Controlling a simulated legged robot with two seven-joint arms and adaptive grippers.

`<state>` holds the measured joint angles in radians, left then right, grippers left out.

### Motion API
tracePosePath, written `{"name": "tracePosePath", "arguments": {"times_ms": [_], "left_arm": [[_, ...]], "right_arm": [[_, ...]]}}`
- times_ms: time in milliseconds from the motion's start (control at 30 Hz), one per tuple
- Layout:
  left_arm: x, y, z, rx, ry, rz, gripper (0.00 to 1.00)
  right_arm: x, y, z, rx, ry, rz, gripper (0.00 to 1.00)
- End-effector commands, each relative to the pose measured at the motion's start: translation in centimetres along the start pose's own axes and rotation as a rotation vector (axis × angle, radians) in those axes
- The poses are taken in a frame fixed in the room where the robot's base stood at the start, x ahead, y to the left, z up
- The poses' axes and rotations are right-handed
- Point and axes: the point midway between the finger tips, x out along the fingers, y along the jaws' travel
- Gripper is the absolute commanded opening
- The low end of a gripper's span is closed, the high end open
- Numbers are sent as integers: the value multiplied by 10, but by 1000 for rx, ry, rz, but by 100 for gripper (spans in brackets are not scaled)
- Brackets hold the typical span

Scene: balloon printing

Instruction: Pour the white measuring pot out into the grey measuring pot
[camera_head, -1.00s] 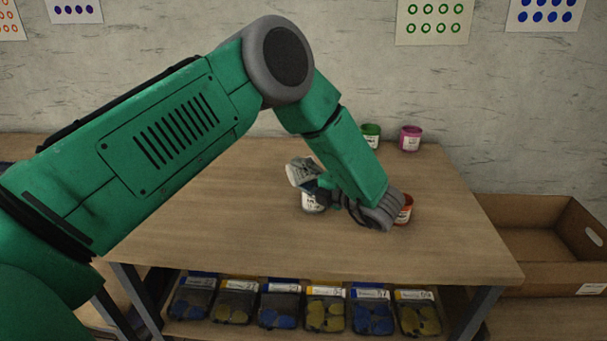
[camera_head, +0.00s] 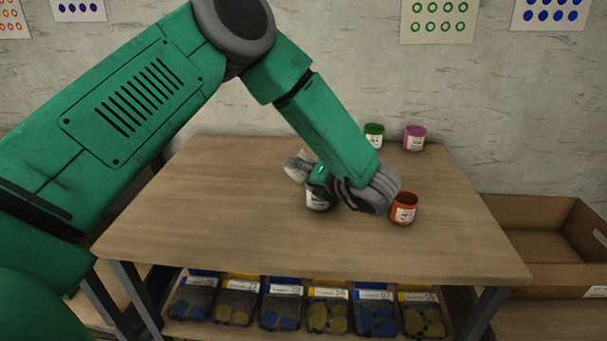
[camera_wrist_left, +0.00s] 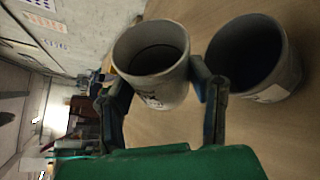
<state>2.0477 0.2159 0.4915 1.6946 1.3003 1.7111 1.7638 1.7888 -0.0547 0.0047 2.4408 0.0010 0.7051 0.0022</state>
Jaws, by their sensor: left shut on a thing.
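The white measuring pot (camera_head: 298,165) is tilted in my left gripper (camera_head: 318,173), above the table. The wrist view shows this pot (camera_wrist_left: 150,65) between the two fingers of the gripper (camera_wrist_left: 160,93), which is shut on it. The grey measuring pot (camera_head: 319,200) stands upright on the table just below, partly hidden by my wrist. In the wrist view the grey pot (camera_wrist_left: 262,65) is to the right of the held pot, with a gap between their rims. The insides of both look dark, and I cannot tell their contents. My right gripper is not in view.
A red-orange pot (camera_head: 404,208) stands close to the right of my wrist. A green pot (camera_head: 374,134) and a magenta pot (camera_head: 414,137) stand at the back of the table (camera_head: 220,220). A cardboard box (camera_head: 560,279) is at right. The table's left side is clear.

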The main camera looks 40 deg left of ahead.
Motion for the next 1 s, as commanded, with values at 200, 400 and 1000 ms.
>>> {"name": "tracePosePath", "arguments": {"times_ms": [200, 400, 1000], "left_arm": [[1, -1, -1, -42, -2, -17, 16], [1, -5, -2, -218, -10, -87, 16], [1, -9, -2, -370, -16, -147, 16]], "right_arm": [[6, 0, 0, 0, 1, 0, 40], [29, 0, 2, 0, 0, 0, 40], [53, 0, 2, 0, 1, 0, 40]]}}
